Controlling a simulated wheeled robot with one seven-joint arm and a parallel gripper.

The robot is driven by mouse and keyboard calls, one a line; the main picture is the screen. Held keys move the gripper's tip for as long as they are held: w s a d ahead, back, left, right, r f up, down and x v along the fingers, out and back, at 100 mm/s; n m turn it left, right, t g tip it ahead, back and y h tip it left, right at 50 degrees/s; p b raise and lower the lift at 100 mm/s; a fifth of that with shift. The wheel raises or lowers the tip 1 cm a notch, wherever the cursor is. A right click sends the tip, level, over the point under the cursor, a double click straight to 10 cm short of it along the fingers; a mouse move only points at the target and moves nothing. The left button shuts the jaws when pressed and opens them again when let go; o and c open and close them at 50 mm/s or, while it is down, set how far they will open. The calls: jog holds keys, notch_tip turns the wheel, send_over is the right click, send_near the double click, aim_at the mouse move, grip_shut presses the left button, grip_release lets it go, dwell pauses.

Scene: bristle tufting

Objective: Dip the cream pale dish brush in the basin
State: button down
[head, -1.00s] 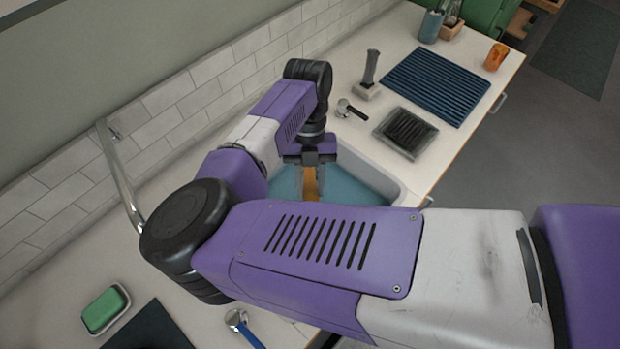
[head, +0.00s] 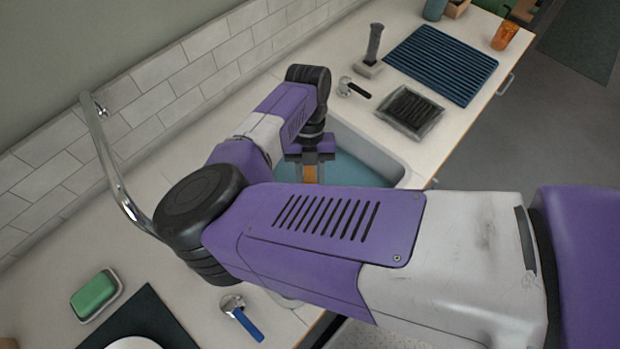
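The basin (head: 384,152) is a white-rimmed sink set in the counter, with blue water (head: 358,171) in it. My gripper (head: 310,170) points down over the basin, its fingers on both sides of a tan-orange handle (head: 309,175). This looks like the held dish brush; its head and bristles are hidden behind my forearm, so I cannot tell whether they touch the water. Two other brushes lie on the counter: one with a blue handle (head: 247,325) at the front and one with a black handle (head: 358,91) beyond the basin.
A chrome faucet (head: 112,170) arches at the left. A green sponge in a dish (head: 95,296) and a dark mat (head: 150,318) lie front left. Beyond the basin are a grey tray (head: 432,122), a ribbed blue mat (head: 450,55), an upright grey handle (head: 374,45) and an orange cup (head: 505,36).

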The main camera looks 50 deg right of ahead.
jog(key=shift+f+b, duration=1.75)
jog(key=shift+f, duration=1.1)
jog(key=shift+r, duration=0.1)
notch_tip(320, 180, up, 11)
jog(key=p, duration=0.9)
jog(key=shift+r, duration=2.35)
jog(key=shift+r, duration=2)
